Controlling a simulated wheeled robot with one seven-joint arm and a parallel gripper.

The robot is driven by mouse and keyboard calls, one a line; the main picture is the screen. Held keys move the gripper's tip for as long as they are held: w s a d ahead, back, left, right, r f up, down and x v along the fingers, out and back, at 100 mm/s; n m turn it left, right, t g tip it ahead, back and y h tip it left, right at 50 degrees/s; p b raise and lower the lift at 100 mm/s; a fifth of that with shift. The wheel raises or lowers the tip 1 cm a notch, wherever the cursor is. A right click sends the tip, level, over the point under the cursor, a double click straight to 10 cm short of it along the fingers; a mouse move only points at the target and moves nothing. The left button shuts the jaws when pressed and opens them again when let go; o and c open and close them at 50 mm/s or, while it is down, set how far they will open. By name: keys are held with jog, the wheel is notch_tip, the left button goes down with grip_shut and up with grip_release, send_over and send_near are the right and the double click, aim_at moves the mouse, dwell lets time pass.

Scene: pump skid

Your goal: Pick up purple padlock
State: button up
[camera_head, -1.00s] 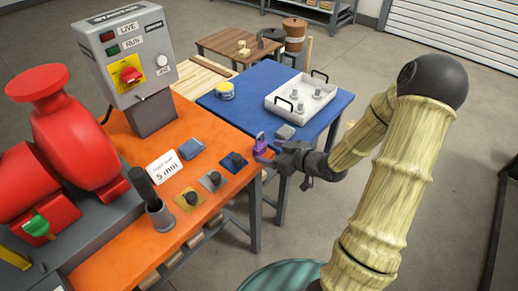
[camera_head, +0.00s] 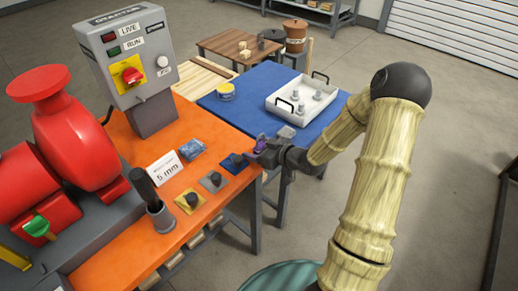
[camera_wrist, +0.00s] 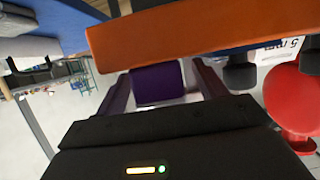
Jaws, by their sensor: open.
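The purple padlock (camera_head: 261,143) is at the right end of the orange bench top, by the edge near the blue table. My gripper (camera_head: 264,153) is at it and partly covers it in the head view. In the wrist view the padlock (camera_wrist: 158,84) shows as a purple block between the two fingers of my gripper (camera_wrist: 160,88). The jaws are open, with a gap visible on the left and the right of the padlock. The shackle is hidden in the wrist view.
The orange bench (camera_head: 123,228) carries knobs on coloured plates, a white sign (camera_head: 164,167), a grey control box (camera_head: 128,57) and a red pump (camera_head: 75,140). Floor at the right is clear.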

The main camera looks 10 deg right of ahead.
aim_at(259, 144)
dwell(0.4)
jog(key=c, duration=1.1)
jog(key=shift+c, duration=0.2)
jog(key=shift+r, duration=0.1)
notch_tip(259, 144, up, 10)
jog(key=shift+f+p, duration=0.1)
jog(key=shift+p, duration=0.7)
